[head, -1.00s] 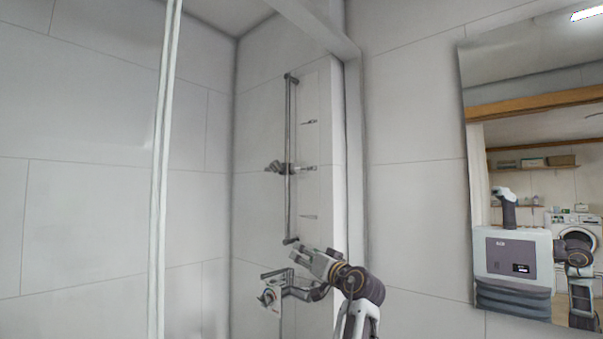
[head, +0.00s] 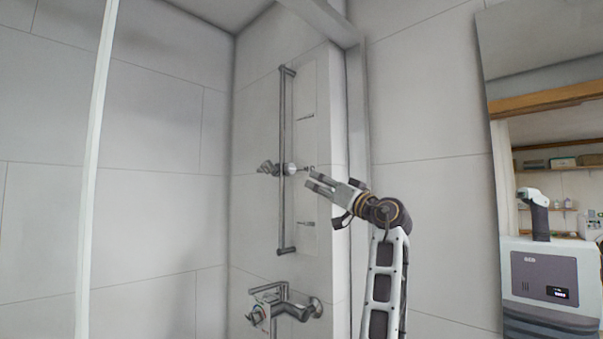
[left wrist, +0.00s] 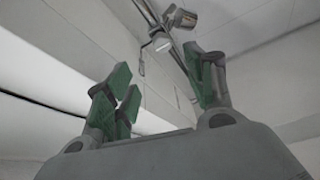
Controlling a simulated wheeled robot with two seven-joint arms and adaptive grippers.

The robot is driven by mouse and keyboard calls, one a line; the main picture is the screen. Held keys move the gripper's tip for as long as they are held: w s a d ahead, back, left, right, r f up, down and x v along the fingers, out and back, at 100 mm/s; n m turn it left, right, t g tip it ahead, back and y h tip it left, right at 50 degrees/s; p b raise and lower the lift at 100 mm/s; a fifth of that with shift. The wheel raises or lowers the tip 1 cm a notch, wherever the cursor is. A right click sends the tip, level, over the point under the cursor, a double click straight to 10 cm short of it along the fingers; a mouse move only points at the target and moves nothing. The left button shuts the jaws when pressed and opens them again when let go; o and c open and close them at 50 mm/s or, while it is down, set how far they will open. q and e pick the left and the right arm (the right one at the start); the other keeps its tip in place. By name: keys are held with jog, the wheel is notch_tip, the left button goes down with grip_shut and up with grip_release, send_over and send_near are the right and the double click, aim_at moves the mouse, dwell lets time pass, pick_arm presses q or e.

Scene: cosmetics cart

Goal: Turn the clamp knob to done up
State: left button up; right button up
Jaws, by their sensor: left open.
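The clamp knob (head: 290,169) is a small pale round part on the clamp (head: 268,168), which grips the vertical metal slide bar (head: 283,215). The clamp and bar also show at the top of the left wrist view, with a pale knob-like end (left wrist: 161,42) between my fingers in the picture. My left gripper (head: 313,181) is open and empty, with its fingers pointing left, just right of and slightly below the knob. It looks apart from it. The green-padded fingers of my left gripper (left wrist: 162,82) are spread in the left wrist view. My right gripper is out of view.
A shower mixer tap (head: 285,304) sticks out from the wall below the bar. A white door frame edge (head: 357,140) stands right of the bar. A mirror (head: 520,60) hangs on the right wall. A pale vertical post (head: 97,180) stands at left.

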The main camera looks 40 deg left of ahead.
aim_at(293, 168)
pick_arm(q)
jog(key=p+x, duration=0.1)
jog(key=x, duration=0.3)
jog(key=p+x, duration=0.1)
jog(key=x, duration=0.3)
jog(key=p+x, duration=0.1)
jog(key=x, duration=0.3)
jog(key=shift+d+r+p, duration=0.1)
jog(key=shift+r+p, duration=0.2)
jog(key=shift+r, duration=0.1)
jog(key=shift+x, duration=0.85)
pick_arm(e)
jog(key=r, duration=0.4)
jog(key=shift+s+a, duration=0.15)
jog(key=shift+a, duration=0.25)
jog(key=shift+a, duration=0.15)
pick_arm(q)
jog(key=c, duration=1)
